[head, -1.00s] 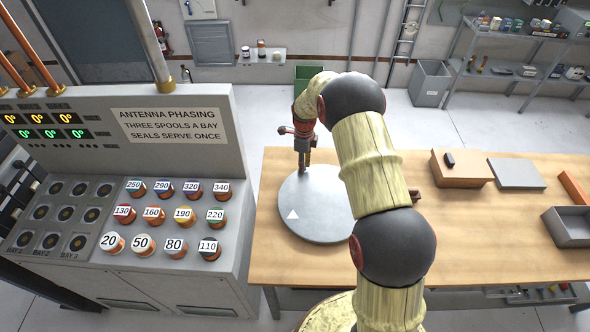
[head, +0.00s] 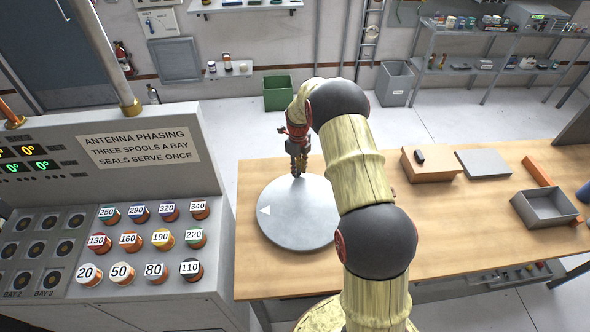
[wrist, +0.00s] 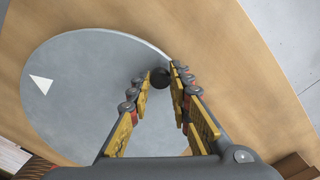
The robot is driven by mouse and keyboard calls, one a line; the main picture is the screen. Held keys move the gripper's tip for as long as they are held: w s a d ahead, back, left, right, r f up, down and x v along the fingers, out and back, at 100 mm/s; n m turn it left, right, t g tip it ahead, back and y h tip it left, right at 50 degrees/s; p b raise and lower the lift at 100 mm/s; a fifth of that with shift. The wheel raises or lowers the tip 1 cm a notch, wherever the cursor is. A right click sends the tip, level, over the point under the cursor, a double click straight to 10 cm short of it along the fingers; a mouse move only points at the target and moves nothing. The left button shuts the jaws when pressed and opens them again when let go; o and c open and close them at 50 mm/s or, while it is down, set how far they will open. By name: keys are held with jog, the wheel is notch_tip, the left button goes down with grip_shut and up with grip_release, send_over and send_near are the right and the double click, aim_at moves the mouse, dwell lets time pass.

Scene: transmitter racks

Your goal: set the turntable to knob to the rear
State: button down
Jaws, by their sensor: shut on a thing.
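The turntable (head: 290,225) is a grey disc lying on the wooden table, with a white triangle (head: 264,210) near its left edge. In the wrist view the disc (wrist: 90,110) fills the left and middle, with the triangle (wrist: 41,84) at upper left. A dark round knob (wrist: 159,77) stands near the disc's rim. In the head view my gripper (head: 298,174) reaches down to the disc's far edge and hides the knob. In the wrist view my gripper (wrist: 161,84) has its fingertips on both sides of the knob, closed on it.
A grey console (head: 110,140) with several numbered spools stands left of the table (head: 460,215). On the table's right are a brown box (head: 432,168), a grey plate (head: 483,163) and an open grey tray (head: 546,207). The wood around the disc is mostly clear.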

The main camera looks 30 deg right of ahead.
dwell(0.3)
jog(key=c, duration=1.7)
grip_release()
jog(key=shift+o, duration=0.4)
notch_tip(320, 180, up, 12)
